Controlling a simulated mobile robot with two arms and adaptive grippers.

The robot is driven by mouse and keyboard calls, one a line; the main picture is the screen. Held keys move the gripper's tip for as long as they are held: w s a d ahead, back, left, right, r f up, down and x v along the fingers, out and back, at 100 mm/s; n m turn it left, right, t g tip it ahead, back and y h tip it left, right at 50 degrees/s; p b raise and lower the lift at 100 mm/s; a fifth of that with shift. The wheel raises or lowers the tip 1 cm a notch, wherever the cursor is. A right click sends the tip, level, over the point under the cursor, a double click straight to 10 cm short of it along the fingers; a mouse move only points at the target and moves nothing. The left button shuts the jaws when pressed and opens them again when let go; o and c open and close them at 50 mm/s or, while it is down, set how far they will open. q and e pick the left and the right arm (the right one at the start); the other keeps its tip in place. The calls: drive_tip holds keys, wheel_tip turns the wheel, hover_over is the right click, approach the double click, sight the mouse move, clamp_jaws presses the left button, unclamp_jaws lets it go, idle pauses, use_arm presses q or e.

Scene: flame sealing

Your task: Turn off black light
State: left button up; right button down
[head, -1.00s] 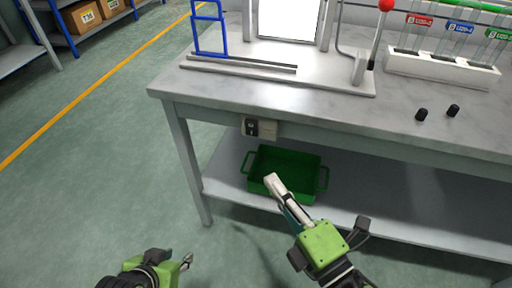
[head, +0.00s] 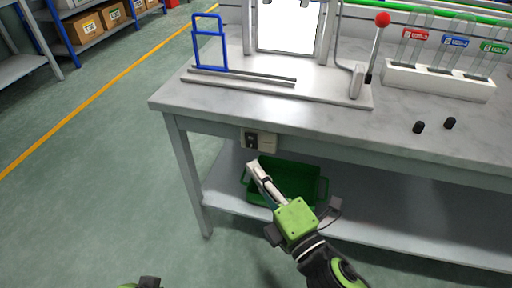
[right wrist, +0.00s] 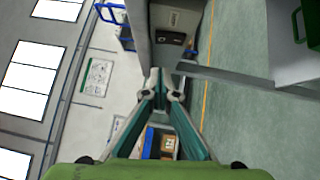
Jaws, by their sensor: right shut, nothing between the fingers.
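A small switch box (head: 267,142) with a dark rocker on its left half is fixed to the table's front edge. It also shows in the right wrist view (right wrist: 172,38), ahead of the fingers. A bright white panel (head: 288,28) stands lit in a frame on the table. My right gripper (head: 254,168) is shut and empty, its tip just below the switch box and seemingly apart from it. Its fingers also show in the right wrist view (right wrist: 160,84). Only a sliver of my left gripper (head: 140,284) shows at the bottom edge; its fingers are hidden.
A green crate (head: 314,183) sits on the lower shelf (head: 400,228) behind my right gripper. On the tabletop (head: 225,97) are a blue stand (head: 209,45), a red-knobbed lever (head: 378,45), a white tube rack (head: 440,83) and two black caps. The floor at left is clear.

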sight(247, 138)
drive_tip(key=w, duration=0.6)
drive_tip(key=shift+r, duration=0.35)
use_arm(q)
drive_tip(key=shift+w+d+r+t, duration=0.15)
drive_tip(key=shift+w+t, duration=0.15)
drive_tip(key=shift+w, duration=0.3)
drive_tip(key=shift+r, duration=0.1)
